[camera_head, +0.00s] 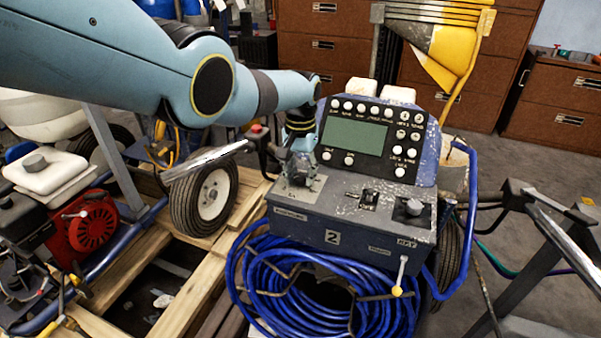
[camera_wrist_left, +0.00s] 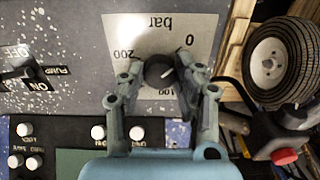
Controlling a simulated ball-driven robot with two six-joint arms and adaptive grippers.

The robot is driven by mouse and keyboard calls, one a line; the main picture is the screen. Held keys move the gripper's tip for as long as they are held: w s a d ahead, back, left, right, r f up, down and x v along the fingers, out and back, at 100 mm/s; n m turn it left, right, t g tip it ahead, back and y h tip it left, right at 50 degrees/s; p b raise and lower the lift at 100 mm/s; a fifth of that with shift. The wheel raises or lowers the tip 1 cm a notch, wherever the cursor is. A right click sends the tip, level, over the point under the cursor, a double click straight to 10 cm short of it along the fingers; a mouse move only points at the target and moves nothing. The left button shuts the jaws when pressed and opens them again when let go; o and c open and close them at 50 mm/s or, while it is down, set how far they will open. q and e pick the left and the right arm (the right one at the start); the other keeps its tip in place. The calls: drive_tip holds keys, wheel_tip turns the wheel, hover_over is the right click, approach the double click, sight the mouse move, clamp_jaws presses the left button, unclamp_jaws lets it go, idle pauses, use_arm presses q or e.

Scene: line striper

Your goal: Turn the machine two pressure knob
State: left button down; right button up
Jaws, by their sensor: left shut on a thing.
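Machine two (camera_head: 290,225) has a grey-blue control box with a "2" plate on its front. The pressure knob (camera_wrist_left: 157,71) is dark and round with a light pointer mark. It sits on a pale scale plate (camera_wrist_left: 150,30) marked "bar", 0 and 200. My left gripper (camera_wrist_left: 160,80) has one finger on each side of the knob and is shut on it. In the head view my left gripper (camera_head: 297,172) reaches down at the left end of the box top and mostly hides the knob. My right gripper is not in view.
The upright panel behind has a green screen (camera_head: 355,136) and white buttons. A blue hose coil (camera_head: 270,285) hangs in front. A wheel (camera_head: 205,200) stands left.

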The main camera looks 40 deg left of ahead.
sight(300, 176)
use_arm(q)
drive_tip(key=shift+n, duration=0.4)
drive_tip(key=c, duration=0.9)
unclamp_jaws()
drive_tip(key=shift+c, duration=0.2)
drive_tip(key=shift+r, duration=0.1)
wheel_tip(300, 176, up, 12)
